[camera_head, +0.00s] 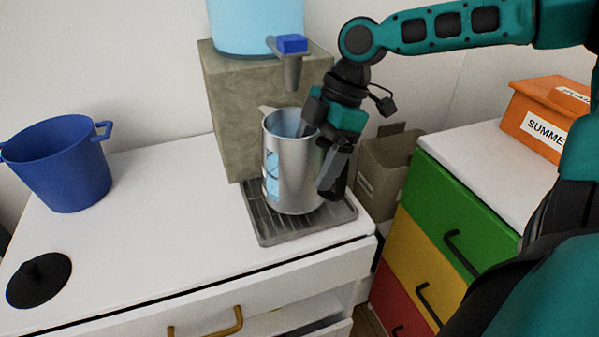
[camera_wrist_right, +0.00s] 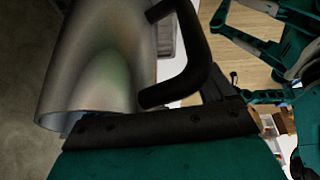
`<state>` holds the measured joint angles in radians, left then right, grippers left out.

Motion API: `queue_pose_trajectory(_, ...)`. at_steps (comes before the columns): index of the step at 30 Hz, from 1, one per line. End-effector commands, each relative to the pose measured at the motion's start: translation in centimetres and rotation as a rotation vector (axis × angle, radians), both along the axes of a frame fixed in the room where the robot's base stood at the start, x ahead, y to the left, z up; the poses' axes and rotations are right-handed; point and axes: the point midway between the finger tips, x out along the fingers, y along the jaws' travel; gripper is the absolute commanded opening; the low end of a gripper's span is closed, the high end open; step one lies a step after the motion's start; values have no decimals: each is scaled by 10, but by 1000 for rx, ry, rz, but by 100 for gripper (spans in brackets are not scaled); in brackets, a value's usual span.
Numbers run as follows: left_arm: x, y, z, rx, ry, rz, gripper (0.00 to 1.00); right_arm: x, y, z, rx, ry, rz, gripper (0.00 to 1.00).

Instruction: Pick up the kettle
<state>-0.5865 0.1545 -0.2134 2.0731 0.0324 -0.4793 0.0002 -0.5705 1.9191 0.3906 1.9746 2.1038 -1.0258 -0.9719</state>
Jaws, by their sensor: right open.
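The kettle (camera_head: 290,172) is a metal jug with an open top, a spout at the left and a light blue strip on its side. It stands upright on the grey drip tray (camera_head: 262,228) under the dispenser tap. In the right wrist view the kettle (camera_wrist_right: 100,60) fills the left part, and its black handle (camera_wrist_right: 200,50) stands out to the right. My right gripper (camera_head: 325,145) is open at the kettle's right, handle side, and partly hides the handle in the head view. I cannot tell whether it touches the kettle. My left gripper is not in view.
The water dispenser (camera_head: 225,120) with its blue tap (camera_head: 291,43) stands close behind and above the kettle. A cardboard box (camera_head: 385,170) and a coloured drawer unit (camera_head: 450,215) are at the right. A blue pot (camera_head: 60,165) and black lid (camera_head: 40,280) sit at the left.

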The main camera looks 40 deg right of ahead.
Motion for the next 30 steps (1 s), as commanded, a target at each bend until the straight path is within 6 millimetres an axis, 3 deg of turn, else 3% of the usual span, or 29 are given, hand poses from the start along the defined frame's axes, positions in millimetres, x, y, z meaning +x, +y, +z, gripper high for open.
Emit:
queue_pose_trajectory(8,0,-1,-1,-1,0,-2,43,0,2,-3,1,-1,0,83)
queue_pose_trajectory(30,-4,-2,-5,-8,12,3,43,0,1,-4,-1,1,-1,12)
